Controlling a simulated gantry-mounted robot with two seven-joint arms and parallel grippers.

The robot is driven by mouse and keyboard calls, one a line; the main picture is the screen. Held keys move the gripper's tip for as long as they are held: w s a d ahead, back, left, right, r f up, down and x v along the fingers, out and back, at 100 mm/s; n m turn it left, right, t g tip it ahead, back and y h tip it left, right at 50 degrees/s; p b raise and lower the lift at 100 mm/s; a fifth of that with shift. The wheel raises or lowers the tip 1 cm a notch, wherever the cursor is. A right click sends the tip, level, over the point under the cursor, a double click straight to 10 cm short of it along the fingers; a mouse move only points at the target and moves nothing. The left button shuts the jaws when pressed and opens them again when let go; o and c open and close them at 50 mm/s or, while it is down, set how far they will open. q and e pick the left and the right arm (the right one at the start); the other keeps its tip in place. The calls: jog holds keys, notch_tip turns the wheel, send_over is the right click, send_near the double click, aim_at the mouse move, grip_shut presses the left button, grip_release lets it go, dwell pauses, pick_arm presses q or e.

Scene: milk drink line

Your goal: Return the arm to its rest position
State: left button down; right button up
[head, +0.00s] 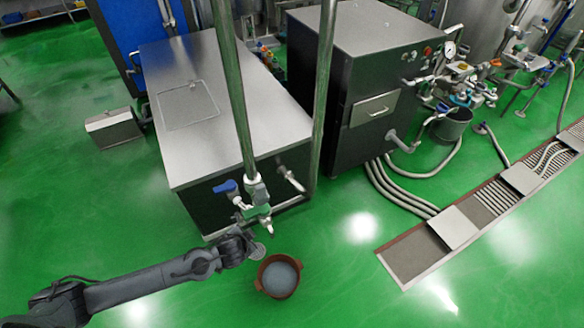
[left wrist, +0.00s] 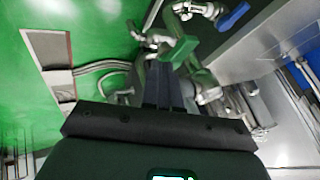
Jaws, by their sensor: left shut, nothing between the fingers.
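My left arm reaches in from the left in the head view. Its gripper (head: 248,244) is just below and left of a metal tap (head: 258,196) with a blue handle (head: 225,186). The fingers (left wrist: 163,88) are shut and empty in the left wrist view, where the blue handle (left wrist: 234,15) shows at the top right. A brown bucket (head: 262,285) with greyish contents stands on the floor, right of and below the gripper. My right gripper is in neither view.
A steel-topped cabinet (head: 210,100) stands behind the tap, with a vertical pipe (head: 240,100) in front. A second dark cabinet (head: 345,140), hoses (head: 400,190) and a floor drain (head: 410,255) lie to the right. Green floor (head: 180,300) is open around the bucket.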

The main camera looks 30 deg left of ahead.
pick_arm(q)
jog(key=s+d+r+n+g+h, duration=0.1)
jog(key=s+d+n+h, duration=0.1)
jog(key=s+d, duration=0.5)
jog(key=s+d+r+n+g+h, duration=0.1)
jog(key=s+d+r+h, duration=0.1)
jog(key=s+d, duration=0.5)
notch_tip(320, 180, up, 31)
jog(key=s+d+m+p, duration=0.1)
jog(key=p, duration=2.2)
jog(key=shift+s+d+r+m+g, duration=0.15)
jog(key=shift+s+r+m+g, duration=0.1)
jog(key=shift+m+g, duration=0.15)
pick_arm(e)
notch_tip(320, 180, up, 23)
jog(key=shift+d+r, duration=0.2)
pick_arm(q)
jog(key=shift+f, duration=0.1)
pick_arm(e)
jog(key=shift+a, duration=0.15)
